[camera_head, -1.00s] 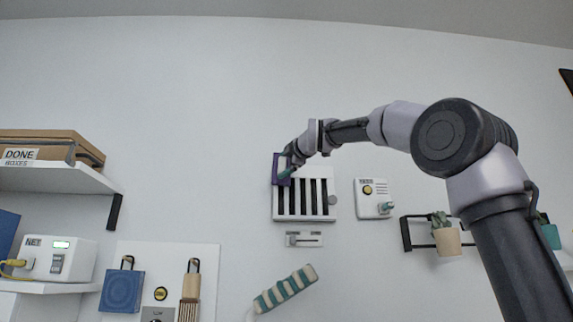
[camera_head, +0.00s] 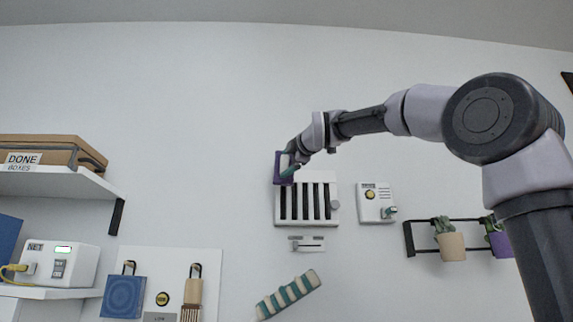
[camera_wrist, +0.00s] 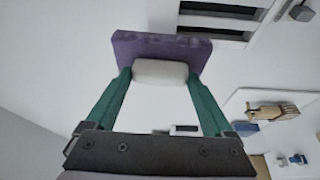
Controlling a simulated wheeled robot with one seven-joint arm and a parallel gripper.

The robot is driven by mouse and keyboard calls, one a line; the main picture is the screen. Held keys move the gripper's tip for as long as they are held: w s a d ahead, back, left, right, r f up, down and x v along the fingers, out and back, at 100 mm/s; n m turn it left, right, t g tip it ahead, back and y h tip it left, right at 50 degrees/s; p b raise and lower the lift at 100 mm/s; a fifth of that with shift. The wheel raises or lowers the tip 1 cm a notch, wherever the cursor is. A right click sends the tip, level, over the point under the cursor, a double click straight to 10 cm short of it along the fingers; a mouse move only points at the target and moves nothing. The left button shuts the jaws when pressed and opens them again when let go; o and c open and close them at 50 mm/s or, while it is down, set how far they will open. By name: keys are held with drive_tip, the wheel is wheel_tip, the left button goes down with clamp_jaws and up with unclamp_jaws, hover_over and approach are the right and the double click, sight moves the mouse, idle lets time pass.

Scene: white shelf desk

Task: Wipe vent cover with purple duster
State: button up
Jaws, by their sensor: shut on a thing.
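The vent cover (camera_head: 306,217) is a white plate with dark vertical slots on the wall, with a grey knob at its right edge. The purple duster (camera_head: 282,177) is a flat purple pad, seen over the vent's upper left corner. My gripper (camera_head: 289,169) has green fingers and is shut on the duster's pale handle. In the wrist view the fingers of my gripper (camera_wrist: 160,85) close on both sides of that handle, and the purple pad (camera_wrist: 135,46) lies beyond it. The vent's slots (camera_wrist: 220,12) show just past the pad's edge. I cannot tell whether the pad touches the vent.
A white box with a yellow button (camera_head: 375,203) is on the wall right of the vent. A small slider plate (camera_head: 306,244) and a striped green-white object (camera_head: 290,294) are below. Potted plants (camera_head: 450,246) hang at right; shelves (camera_head: 60,183) stand at left.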

drive_tip(key=shift+s, duration=1.5)
